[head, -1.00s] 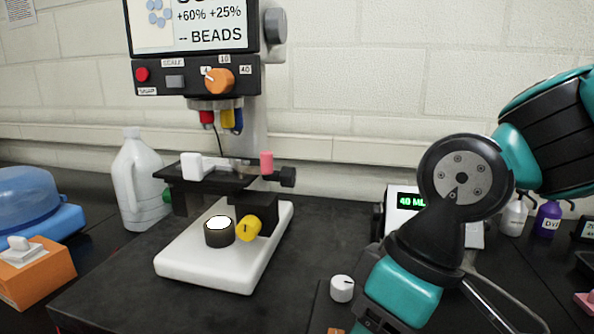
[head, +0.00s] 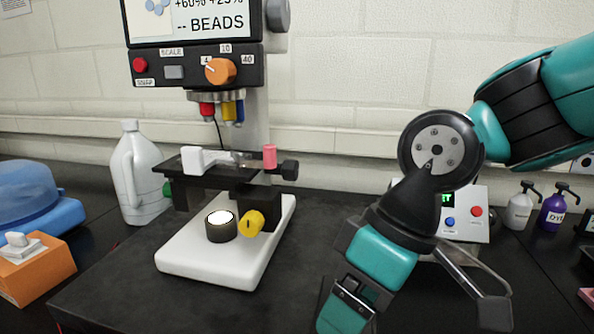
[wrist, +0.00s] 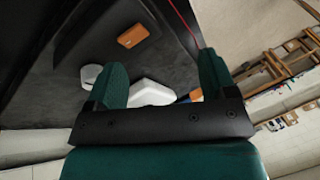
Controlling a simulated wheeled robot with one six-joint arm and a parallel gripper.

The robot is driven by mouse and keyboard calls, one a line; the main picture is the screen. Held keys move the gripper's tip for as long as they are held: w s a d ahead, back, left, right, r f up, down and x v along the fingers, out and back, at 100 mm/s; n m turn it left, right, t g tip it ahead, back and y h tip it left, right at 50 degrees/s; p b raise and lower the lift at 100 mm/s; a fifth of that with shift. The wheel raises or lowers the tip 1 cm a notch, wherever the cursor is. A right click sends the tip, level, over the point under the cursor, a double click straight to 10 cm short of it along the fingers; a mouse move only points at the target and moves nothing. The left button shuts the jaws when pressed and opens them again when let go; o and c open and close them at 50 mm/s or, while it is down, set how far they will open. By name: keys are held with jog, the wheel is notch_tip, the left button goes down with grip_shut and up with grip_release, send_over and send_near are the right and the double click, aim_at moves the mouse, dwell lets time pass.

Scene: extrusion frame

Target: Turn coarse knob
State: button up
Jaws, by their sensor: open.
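The yellow knob (head: 251,223) sits on the side of the microscope stand, just above its white base (head: 180,262) and right of the round lamp (head: 221,226). I take it for the coarse knob. My gripper (wrist: 163,78) is open, with two teal fingers apart and nothing visibly held between them. In the head view my arm comes down right of the microscope, well apart from the yellow knob, and the fingertips are not clearly seen. In the wrist view a white block-like shape (wrist: 150,92) lies beyond the fingers; the yellow knob cannot be made out.
A black stage (head: 213,175) and an orange dial (head: 219,71) are above the base. A white jug (head: 135,175) and an orange box (head: 32,268) stand left. A white device (head: 468,215) and pump bottles (head: 520,208) are behind my arm. Dark bench is clear between microscope and arm.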

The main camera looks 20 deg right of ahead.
jog(key=w+r+n+t+y+p, duration=0.15)
jog(key=w+r, duration=0.25)
jog(key=w, duration=0.7)
jog(key=n+t+y+p, duration=0.3)
jog(key=t+y, duration=0.2)
jog(key=y, duration=0.1)
send_near(297, 170)
jog(key=shift+h, duration=0.35)
jog(key=p+x, duration=0.1)
jog(key=x, duration=0.2)
jog(key=p+x, duration=0.2)
jog(key=x, duration=0.2)
jog(key=p+x, duration=0.1)
jog(key=x, duration=0.2)
jog(key=shift+a+r+p, duration=0.25)
jog(key=shift+a+p, duration=0.05)
jog(key=shift+a, duration=0.05)
jog(key=c, duration=0.9)
